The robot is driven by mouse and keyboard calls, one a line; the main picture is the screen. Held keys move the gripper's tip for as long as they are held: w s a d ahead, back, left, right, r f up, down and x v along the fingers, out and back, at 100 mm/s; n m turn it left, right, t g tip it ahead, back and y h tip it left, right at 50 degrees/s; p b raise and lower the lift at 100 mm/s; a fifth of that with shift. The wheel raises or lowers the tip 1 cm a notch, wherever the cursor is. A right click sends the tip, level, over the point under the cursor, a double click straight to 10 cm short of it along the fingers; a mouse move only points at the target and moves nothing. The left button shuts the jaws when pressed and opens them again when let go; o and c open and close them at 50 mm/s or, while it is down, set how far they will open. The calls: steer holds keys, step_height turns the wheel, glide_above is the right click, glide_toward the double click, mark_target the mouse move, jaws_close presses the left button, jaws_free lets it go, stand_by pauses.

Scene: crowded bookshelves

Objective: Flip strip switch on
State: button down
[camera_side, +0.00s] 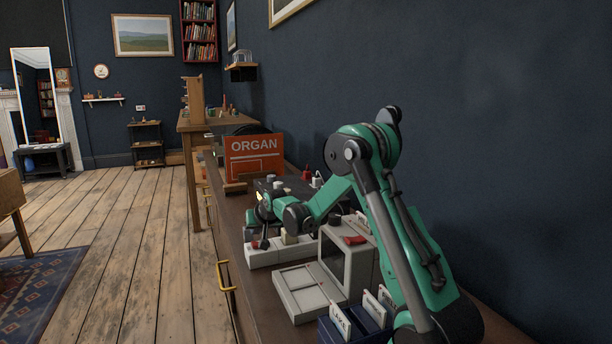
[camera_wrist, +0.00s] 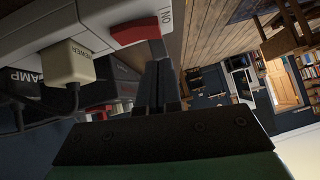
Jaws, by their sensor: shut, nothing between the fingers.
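The white power strip (camera_side: 264,256) lies on the long wooden cabinet top in the side view. In the wrist view the strip (camera_wrist: 95,22) fills the upper left. Its red rocker switch (camera_wrist: 135,31) is at the strip's right end, beside printed lettering that seems to read ON. My gripper (camera_wrist: 158,50) is shut and empty, with its dark fingertips right at the switch's lower right edge. I cannot tell whether they touch or which way the rocker is tilted. A cream plug marked VIEWER (camera_wrist: 68,63) sits in the strip. In the side view my arm reaches down over the strip.
A grey viewer box (camera_side: 345,262) stands close in front of the strip, with dark blue card boxes (camera_side: 345,328) nearer. An orange ORGAN board (camera_side: 254,157) stands behind. A dark plug marked LAMP (camera_wrist: 25,82) and cables crowd the strip. The wall is on the right; open floor lies left.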

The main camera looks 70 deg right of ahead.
steer(key=shift+w+a+f, duration=0.1)
steer(key=shift+f, duration=0.95)
steer(key=shift+w+a+f+g, duration=0.1)
steer(key=shift+a+f+g, duration=0.05)
steer(key=shift+f+g, duration=0.15)
steer(key=shift+s+d+r, duration=0.3)
steer(key=shift+s+d, duration=0.3)
